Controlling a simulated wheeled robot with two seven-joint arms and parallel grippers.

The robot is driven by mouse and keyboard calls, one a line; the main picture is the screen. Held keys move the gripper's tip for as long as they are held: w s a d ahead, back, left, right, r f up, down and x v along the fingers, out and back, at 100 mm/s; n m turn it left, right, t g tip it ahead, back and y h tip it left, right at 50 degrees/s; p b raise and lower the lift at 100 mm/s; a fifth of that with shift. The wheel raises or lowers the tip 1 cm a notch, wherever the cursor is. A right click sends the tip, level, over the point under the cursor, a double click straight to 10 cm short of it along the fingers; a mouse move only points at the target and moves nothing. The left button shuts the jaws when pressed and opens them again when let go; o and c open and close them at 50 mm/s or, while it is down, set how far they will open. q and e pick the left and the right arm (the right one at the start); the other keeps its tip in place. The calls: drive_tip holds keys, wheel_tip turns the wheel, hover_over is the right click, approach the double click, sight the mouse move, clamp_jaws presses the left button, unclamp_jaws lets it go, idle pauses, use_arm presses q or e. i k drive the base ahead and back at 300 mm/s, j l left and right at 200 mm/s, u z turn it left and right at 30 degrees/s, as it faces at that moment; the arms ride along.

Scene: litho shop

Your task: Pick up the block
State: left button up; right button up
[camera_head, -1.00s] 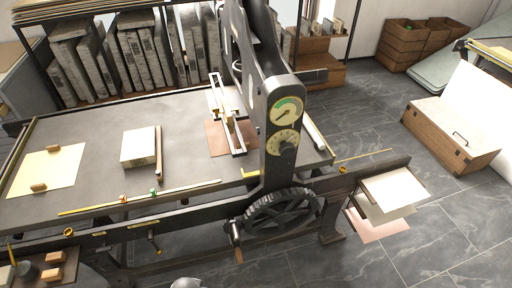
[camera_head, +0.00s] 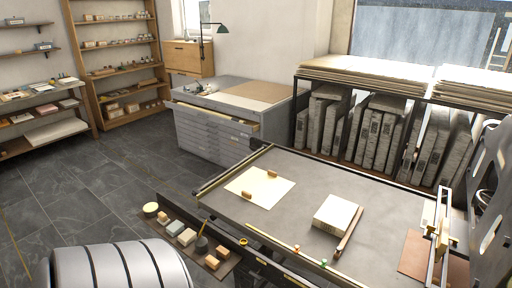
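Several block-like things are in view, and I cannot tell which one the task names. A pale, flat rectangular block (camera_head: 334,211) lies on the press bed (camera_head: 300,222), with a wooden bar (camera_head: 349,229) along its right side. Two small wooden blocks rest on a cream sheet (camera_head: 262,188) on the bed: one at its far edge (camera_head: 271,173), one at its near edge (camera_head: 246,195). Several small blocks, including an orange-brown one (camera_head: 212,262), sit on a dark side tray (camera_head: 225,268). Neither of my grippers is in view.
A grey flat-file cabinet (camera_head: 205,133) stands behind the bed, one drawer partly open. A rack of stone slabs (camera_head: 375,135) stands at the back right. The press frame (camera_head: 492,200) rises at the right edge. Shelves (camera_head: 120,70) line the left wall. Floor (camera_head: 85,185) at left is clear.

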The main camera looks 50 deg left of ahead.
sight(223, 253)
drive_tip(key=u, duration=1.95)
